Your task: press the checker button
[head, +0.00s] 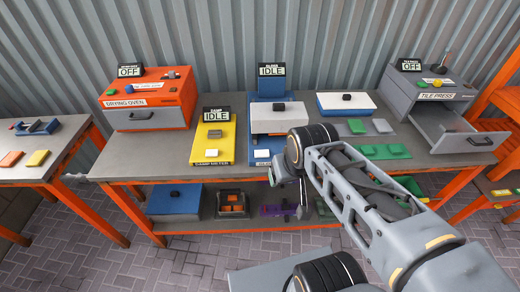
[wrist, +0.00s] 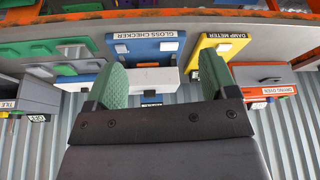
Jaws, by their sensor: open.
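The gloss checker (head: 262,163) is a blue machine on the bench with a white box-shaped upper part (head: 283,117) and a sign (head: 272,70) reading IDLE. A small white button (head: 262,153) sits on its blue front plate. In the head view my arm's end hangs near the bench's front edge, right of the button; the fingers are hard to make out.
The yellow damp meter (head: 213,145) stands left of the checker, the orange drying oven (head: 150,105) further left. The grey tile press (head: 430,97) with an open drawer (head: 460,130) is at right. Green and grey tiles (head: 385,151) lie right of the checker.

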